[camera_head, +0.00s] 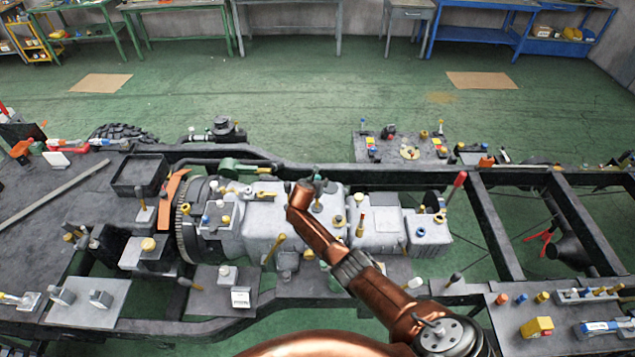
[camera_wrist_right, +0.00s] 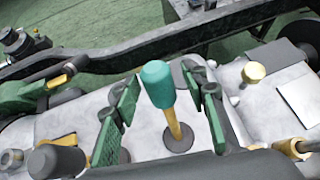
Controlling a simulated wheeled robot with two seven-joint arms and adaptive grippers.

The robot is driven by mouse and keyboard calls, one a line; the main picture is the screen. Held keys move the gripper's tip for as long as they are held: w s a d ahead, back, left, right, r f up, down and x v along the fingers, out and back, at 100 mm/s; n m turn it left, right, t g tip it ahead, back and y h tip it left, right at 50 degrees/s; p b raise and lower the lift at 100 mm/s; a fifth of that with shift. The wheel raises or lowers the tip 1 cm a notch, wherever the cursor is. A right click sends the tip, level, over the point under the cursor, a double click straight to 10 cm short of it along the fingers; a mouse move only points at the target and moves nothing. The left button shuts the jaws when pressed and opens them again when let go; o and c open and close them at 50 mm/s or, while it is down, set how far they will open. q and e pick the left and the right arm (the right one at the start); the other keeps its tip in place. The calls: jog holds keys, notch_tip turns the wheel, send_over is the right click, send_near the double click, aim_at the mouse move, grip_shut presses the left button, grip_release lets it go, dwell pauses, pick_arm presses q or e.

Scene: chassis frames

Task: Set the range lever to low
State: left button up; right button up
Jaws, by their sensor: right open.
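A lever with a teal knob (camera_wrist_right: 157,84) and a yellow stem rises from a dark round base on the grey gearbox housing in the right wrist view. My right gripper (camera_wrist_right: 162,85) is open, with one green-padded finger on each side of the knob; a gap shows on both sides. In the head view, my copper right arm reaches up over the gearbox (camera_head: 266,230) and its end hides most of the gripper. A small teal top (camera_head: 318,178) shows beside the arm's end. No label marks which lever is the range lever. My left gripper is not in view.
A red-tipped lever (camera_head: 459,180) stands to the right of the gearbox. Open green floor lies behind.

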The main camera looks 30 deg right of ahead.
jog(key=v, duration=1.2)
dwell(0.6)
